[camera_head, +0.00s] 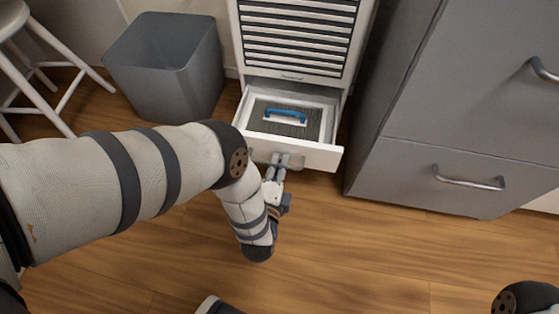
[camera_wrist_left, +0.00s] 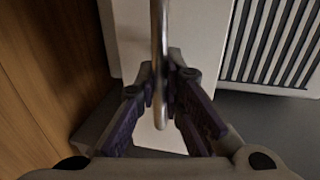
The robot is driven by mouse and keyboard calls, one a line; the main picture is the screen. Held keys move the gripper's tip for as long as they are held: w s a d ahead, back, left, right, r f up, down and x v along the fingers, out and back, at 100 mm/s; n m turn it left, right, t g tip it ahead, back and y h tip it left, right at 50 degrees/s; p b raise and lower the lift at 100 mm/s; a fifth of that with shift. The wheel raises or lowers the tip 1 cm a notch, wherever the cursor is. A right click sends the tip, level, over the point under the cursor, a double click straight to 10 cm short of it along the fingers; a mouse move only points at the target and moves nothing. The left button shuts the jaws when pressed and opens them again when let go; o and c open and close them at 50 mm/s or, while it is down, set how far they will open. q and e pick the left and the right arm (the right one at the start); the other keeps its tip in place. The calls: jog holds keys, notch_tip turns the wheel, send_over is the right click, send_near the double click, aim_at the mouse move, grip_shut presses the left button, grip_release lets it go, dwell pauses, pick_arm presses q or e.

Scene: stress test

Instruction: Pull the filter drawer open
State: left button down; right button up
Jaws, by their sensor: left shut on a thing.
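The filter drawer (camera_head: 310,156) stands partly pulled out at the bottom of a white louvred unit (camera_head: 294,42). Inside it lies a dark pleated filter with a blue handle (camera_head: 286,113). My left gripper (camera_head: 279,162) is at the metal bar handle (camera_head: 292,161) on the drawer's front. In the left wrist view the gripper's fingers (camera_wrist_left: 164,84) are shut on the handle (camera_wrist_left: 159,45), one on each side of it. Part of the handle is hidden by the fingers. My right gripper is not in view; only a bit of that arm shows at the lower right.
A grey bin (camera_head: 168,72) stands left of the unit, with a white stool (camera_head: 38,70) further left. A grey cabinet (camera_head: 455,110) with bar handles stands close on the right. The wooden floor (camera_head: 370,250) in front of the drawer is mostly clear.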

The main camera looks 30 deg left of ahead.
pick_arm(q)
jog(key=c, duration=1.7)
grip_release()
jog(key=shift+s+d, duration=0.1)
jog(key=v, duration=0.7)
jog(key=shift+s, duration=0.1)
